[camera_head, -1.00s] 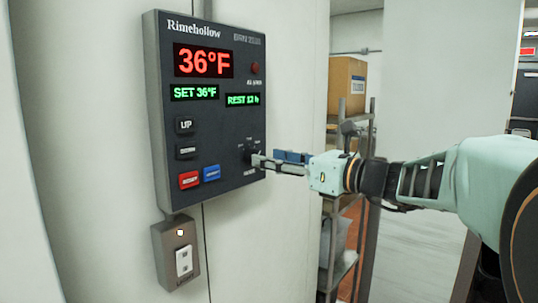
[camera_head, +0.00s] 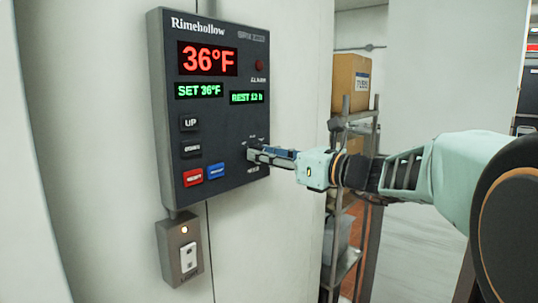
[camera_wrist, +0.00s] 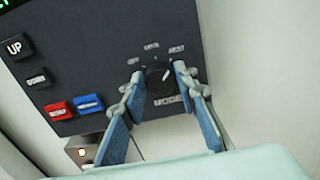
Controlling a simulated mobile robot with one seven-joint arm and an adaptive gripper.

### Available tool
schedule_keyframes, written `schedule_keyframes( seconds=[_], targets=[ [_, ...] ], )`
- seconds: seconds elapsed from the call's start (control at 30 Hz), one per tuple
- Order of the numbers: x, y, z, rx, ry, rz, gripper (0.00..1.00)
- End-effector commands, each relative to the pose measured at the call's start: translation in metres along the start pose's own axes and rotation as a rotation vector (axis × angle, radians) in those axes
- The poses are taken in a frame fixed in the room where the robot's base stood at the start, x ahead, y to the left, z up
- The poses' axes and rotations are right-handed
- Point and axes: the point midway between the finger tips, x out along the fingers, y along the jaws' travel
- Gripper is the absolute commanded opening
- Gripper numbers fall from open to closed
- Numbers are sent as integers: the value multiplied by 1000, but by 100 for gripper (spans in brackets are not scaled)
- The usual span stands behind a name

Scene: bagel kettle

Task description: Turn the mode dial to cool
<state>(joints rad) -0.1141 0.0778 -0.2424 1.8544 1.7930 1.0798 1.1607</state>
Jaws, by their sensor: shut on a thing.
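The mode dial (camera_wrist: 157,86) is a round black knob on the lower right of the dark control panel (camera_head: 222,125), above the word MODE. Three small labels sit around its top; they are too blurred to read surely. Its white mark points up and right, between the middle and right labels. My gripper (camera_wrist: 157,79) is shut on the dial, one finger on each side of it. In the head view my gripper (camera_head: 252,155) reaches in from the right and hides most of the dial.
The panel shows 36°F, SET 36°F and REST 12 h. Red (camera_wrist: 59,111) and blue (camera_wrist: 89,103) buttons lie left of the dial, with UP (camera_wrist: 16,47) above them. A switch box (camera_head: 182,252) hangs below. A shelf rack (camera_head: 350,200) with a carton (camera_head: 350,83) stands behind my arm.

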Motion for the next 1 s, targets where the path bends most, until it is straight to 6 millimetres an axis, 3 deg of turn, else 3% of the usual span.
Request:
schedule_keyframes(
  seconds=[0.37, 1.0],
  targets=[
    [0, 0, -4, -85, -1, 0, 3],
    [0, 2, -6, -586, 0, -1, 3]
  ],
)
